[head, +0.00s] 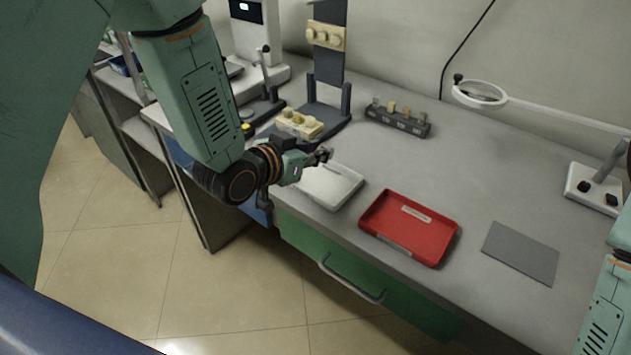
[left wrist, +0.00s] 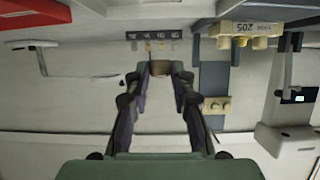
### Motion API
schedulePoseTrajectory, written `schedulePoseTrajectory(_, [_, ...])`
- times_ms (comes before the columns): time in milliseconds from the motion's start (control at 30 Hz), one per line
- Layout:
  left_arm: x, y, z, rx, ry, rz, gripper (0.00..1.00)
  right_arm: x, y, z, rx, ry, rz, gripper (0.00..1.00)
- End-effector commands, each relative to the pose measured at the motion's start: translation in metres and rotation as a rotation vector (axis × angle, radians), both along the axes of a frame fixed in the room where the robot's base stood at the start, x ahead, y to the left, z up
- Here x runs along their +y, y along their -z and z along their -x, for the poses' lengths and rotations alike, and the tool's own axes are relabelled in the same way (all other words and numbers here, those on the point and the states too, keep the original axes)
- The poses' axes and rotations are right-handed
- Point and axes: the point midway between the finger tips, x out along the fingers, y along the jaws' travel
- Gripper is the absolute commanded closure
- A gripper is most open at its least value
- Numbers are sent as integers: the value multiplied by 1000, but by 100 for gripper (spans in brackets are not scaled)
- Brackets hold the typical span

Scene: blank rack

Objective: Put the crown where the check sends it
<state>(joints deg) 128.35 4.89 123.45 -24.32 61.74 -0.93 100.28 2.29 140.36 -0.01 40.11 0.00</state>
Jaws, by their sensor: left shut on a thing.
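My left gripper (head: 321,156) is above the back edge of the white tray (head: 345,193). In the head view the crown is too small to make out. A red tray (head: 386,246) with a pale label lies to the right of the white tray. A dark rack (head: 397,126) with several small pegs or blanks stands behind; it also shows in the left wrist view (left wrist: 153,35). My right gripper is out of view.
A dark stand (head: 330,65) holds a cream block of teeth; another cream block (head: 299,124) lies at its foot. A white machine (head: 258,50) stands back left. A grey mat (head: 521,253) lies empty at right, near a ring magnifier (head: 480,94). The middle bench is clear.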

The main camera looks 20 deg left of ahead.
Motion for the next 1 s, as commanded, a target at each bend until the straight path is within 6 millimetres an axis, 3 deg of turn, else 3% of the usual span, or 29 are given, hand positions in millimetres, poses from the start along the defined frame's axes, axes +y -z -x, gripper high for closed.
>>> schedulePoseTrajectory(100, [1,24,0,2,-2,1,89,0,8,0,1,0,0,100])
schedulePoseTrajectory(367, [1,42,1,0,-3,0,89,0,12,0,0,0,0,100])
schedulePoseTrajectory(533, [1,67,3,2,-4,0,89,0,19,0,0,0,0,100])
schedulePoseTrajectory(967, [1,73,3,-1,-6,0,89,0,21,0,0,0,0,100])
schedulePoseTrajectory(1000, [1,74,3,-1,-6,0,76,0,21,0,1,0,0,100])
